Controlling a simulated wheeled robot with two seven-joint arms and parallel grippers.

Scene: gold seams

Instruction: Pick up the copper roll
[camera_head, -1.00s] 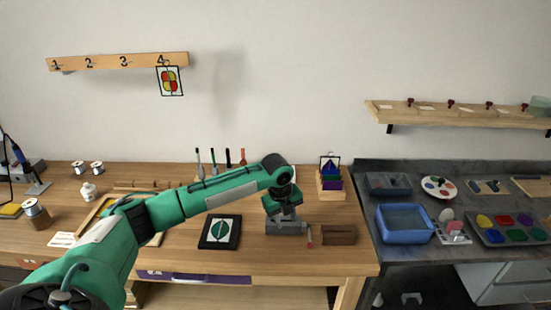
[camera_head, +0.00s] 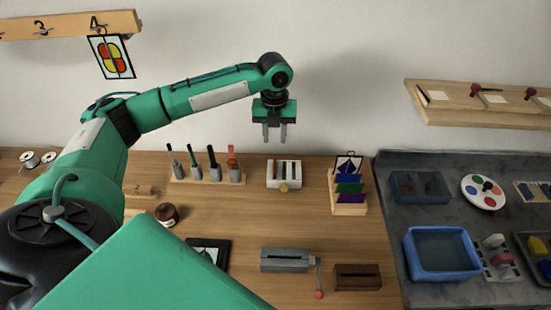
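My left gripper (camera_head: 275,140) hangs fingers down in front of the wall, near the back edge of the wooden bench. Its two fingers are apart with nothing between them. A small round brown item (camera_head: 166,213) sits on the bench beside my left arm; it may be the copper roll, but I cannot tell for sure. It is left of and below the gripper in the picture, well apart from it. My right gripper is out of view.
A tool rack (camera_head: 208,175), white holder (camera_head: 284,174) and rack of coloured sheets (camera_head: 349,190) line the bench back. A grey device (camera_head: 284,260) and brown box (camera_head: 357,277) stand in front. Two pale spools (camera_head: 30,159) are far left. A blue tub (camera_head: 442,274) is right.

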